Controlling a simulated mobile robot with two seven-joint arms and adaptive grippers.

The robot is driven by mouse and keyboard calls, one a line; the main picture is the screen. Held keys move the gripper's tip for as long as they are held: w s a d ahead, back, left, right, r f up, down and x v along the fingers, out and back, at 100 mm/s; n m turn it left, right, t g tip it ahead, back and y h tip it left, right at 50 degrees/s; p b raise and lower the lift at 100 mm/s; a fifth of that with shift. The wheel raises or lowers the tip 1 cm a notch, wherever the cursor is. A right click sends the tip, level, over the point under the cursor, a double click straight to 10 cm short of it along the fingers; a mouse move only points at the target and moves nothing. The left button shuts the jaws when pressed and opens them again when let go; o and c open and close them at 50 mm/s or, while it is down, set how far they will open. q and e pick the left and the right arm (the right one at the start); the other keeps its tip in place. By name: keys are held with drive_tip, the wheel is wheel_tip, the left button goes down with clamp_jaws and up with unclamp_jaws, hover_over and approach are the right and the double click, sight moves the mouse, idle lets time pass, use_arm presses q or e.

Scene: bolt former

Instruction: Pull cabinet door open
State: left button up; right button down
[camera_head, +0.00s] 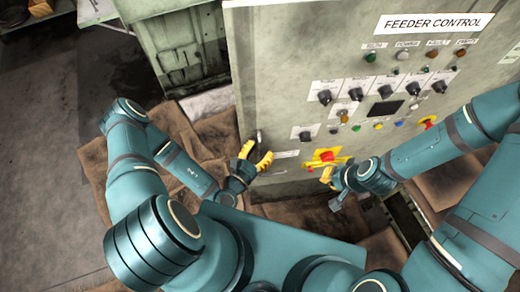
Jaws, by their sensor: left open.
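The grey cabinet door (275,60) carries a "FEEDER CONTROL" label and looks closed. A small silver handle (260,135) sits near its left edge. My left gripper (257,152) has yellow fingers spread open at this handle, one on each side just below it. I cannot tell whether they touch it. My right gripper (327,175) is lower on the panel, just below a red and yellow switch (325,156). Its fingers are partly hidden and their opening is unclear.
Several knobs, lamps and a small dark display (385,110) stick out from the panel. Another grey-green machine (180,45) stands to the left. Brown sheets (200,135) cover the floor by the cabinet. Bare concrete floor (45,150) is open at the left.

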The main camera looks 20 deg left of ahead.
use_arm(q)
drive_tip(key=v, duration=0.7)
drive_tip(key=shift+s, duration=0.3)
drive_tip(key=shift+a, duration=0.15)
